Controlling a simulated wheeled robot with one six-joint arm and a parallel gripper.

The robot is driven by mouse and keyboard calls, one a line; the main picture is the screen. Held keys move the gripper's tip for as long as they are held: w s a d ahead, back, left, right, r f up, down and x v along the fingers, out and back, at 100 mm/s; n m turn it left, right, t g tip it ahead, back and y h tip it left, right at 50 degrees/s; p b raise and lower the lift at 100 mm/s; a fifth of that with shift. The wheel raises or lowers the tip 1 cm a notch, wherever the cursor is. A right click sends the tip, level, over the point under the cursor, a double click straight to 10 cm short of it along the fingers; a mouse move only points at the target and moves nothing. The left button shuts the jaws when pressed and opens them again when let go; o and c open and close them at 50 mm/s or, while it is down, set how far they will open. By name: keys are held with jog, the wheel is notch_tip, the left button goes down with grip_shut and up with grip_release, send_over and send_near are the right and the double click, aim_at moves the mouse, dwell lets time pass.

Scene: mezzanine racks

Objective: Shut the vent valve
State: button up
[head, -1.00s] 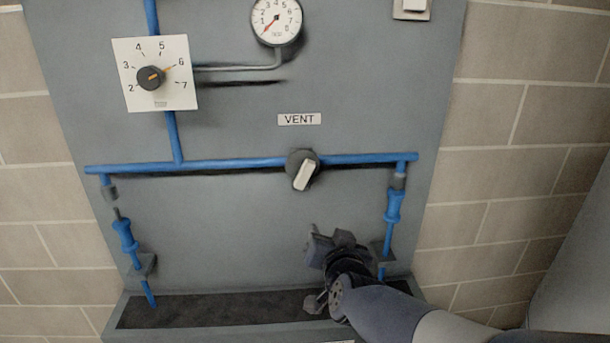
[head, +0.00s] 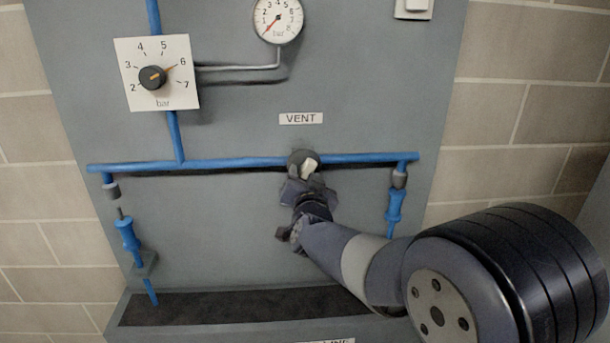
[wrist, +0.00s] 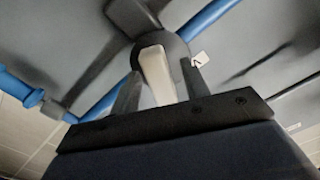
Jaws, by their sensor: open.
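The vent valve has a dark round body (head: 300,157) on the horizontal blue pipe, under a "VENT" label (head: 301,119). Its pale handle (head: 310,168) points down and slightly left, at a slant to the pipe. My gripper (head: 305,175) is at the valve from below, with its fingertips beside the handle. In the wrist view the pale handle (wrist: 157,75) stands between the two open fingers (wrist: 162,90). I cannot tell whether either finger touches it. The lower part of the handle is hidden by my gripper in the head view.
A regulator dial (head: 153,77) and a round pressure gauge (head: 277,17) sit above on the grey panel. Blue hoses with couplings hang at the left (head: 128,237) and right (head: 394,206). A dark trough (head: 190,308) runs along the bottom.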

jog(key=shift+w+a, duration=0.1)
jog(key=shift+w, duration=0.5)
jog(key=shift+c, duration=0.5)
grip_shut()
